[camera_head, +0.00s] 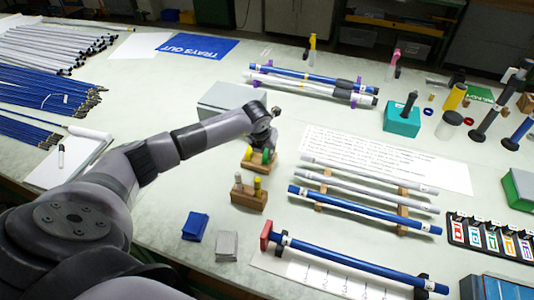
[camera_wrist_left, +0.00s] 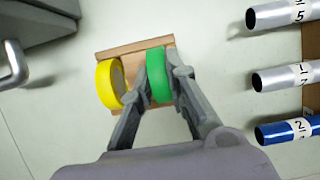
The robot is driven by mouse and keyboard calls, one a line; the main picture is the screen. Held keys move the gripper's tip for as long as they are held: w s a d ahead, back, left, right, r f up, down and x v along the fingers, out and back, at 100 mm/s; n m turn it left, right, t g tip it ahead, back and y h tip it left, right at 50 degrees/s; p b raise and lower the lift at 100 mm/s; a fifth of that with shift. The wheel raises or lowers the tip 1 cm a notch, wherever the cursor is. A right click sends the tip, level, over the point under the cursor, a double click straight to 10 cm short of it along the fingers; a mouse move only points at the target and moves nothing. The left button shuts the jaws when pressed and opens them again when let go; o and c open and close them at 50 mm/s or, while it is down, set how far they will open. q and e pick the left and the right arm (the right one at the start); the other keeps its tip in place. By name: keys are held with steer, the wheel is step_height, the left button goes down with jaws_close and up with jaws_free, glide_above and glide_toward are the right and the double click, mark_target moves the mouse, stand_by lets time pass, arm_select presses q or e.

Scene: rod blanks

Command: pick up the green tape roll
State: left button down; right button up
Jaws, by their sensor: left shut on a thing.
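The green tape roll (camera_wrist_left: 158,75) stands upright at the wooden holder (camera_wrist_left: 132,48) in the left wrist view. A yellow tape roll (camera_wrist_left: 110,84) stands beside it on the left. My left gripper (camera_wrist_left: 162,75) is shut on the green tape roll, with a finger on each side of it. In the head view my left gripper (camera_head: 266,143) is above the holder (camera_head: 260,163), and a bit of the green roll (camera_head: 266,156) shows below it. Whether the roll is clear of the holder I cannot tell. My right gripper is in neither view.
A grey box (camera_head: 228,100) is behind my left wrist. Silver and blue rods (camera_head: 365,208) lie on wooden supports to the right.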

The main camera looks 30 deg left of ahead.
arm_select(q)
step_height(320, 180, up, 19)
steer(key=b, duration=0.3)
steer(key=shift+b, duration=0.35)
steer(key=c, duration=2.1)
jaws_free()
jaws_close()
